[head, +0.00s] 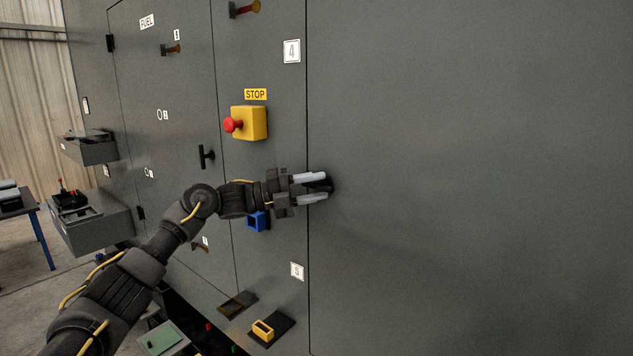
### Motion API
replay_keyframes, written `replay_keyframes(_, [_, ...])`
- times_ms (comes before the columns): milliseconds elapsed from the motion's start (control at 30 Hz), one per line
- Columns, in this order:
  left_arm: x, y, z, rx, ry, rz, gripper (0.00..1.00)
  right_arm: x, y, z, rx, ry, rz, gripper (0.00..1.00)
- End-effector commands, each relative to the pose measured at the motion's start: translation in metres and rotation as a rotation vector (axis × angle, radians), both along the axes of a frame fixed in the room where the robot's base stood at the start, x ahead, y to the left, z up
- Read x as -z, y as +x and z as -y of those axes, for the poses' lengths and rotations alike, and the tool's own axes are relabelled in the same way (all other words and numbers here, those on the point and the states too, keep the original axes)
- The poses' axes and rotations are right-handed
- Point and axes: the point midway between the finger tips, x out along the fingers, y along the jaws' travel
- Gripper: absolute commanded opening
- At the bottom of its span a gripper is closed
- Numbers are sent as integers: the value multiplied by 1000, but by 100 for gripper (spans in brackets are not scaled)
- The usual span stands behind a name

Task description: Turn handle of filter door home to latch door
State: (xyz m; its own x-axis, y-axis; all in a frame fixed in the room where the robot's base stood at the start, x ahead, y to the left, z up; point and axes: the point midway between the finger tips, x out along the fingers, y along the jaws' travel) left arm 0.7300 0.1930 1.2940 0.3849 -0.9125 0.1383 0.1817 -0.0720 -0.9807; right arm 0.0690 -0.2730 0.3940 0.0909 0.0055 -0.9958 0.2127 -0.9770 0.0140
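A dark handle (325,185) sits on the large plain grey door panel (470,180), just right of the vertical seam. My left gripper (318,188) reaches in from the left, with its two light grey fingers above and below this handle. The fingers stand apart with the dark handle between them. I cannot tell whether they press on it. The handle is largely hidden by the fingers, so its exact angle does not show. The door panel looks flush with the cabinet face. My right gripper is not in view.
A yellow box with a red stop button (234,125) juts out above my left wrist. A blue bracket (257,221) sits just below it. Another door (165,100) with a black T-handle (206,157) is to the left. A yellow-rimmed holder (263,330) sits low.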

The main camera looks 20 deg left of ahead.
Motion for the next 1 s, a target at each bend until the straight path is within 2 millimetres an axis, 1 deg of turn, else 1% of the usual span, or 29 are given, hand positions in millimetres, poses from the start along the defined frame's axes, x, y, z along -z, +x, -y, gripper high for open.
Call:
replay_keyframes(100, [-1,2,5,-1,1,0,38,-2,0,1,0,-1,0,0])
replay_keyframes(367, [0,2,5,-1,1,0,38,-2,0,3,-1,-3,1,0])
replay_keyframes(600, [0,2,5,0,0,0,6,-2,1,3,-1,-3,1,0])
replay_keyframes(667, [0,2,5,0,0,0,0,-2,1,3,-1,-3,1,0])
replay_keyframes(867, [0,2,5,0,-9,-3,0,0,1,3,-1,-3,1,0])
replay_keyframes(1000, [2,2,6,1,-43,-16,0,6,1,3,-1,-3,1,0])
